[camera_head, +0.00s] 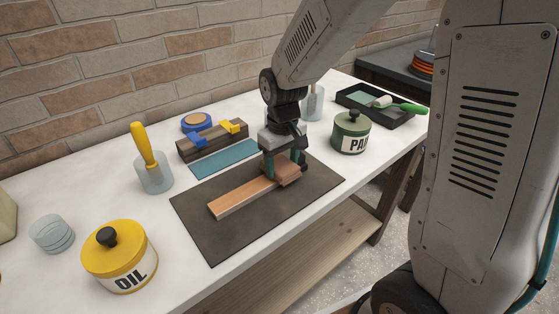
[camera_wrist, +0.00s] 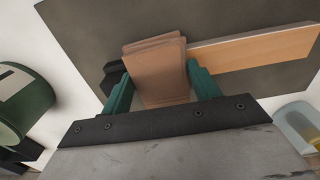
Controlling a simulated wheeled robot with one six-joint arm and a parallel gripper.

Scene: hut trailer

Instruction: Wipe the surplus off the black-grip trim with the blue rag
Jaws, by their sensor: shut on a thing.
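The trim, a light wooden strip (camera_head: 238,199), lies flat on a dark mat (camera_head: 205,233). It also shows in the wrist view (camera_wrist: 255,48), where a black piece (camera_wrist: 111,78), apparently its grip, shows at its left end. My gripper (camera_head: 282,168) is shut on a brown folded pad (camera_wrist: 160,72), which looks like layered cloth. The pad is over the strip's right end; whether it touches the wood is unclear. A flat blue cloth-like sheet (camera_head: 224,159), perhaps the blue rag, lies behind the mat, apart from my gripper.
A wooden block (camera_head: 205,144) with blue and yellow clamps stands behind the blue sheet. A green paint tin (camera_head: 350,133) and black roller tray (camera_head: 375,99) are right. A yellow oil tin (camera_head: 120,262) and yellow-handled tool in a cup (camera_head: 154,178) are left.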

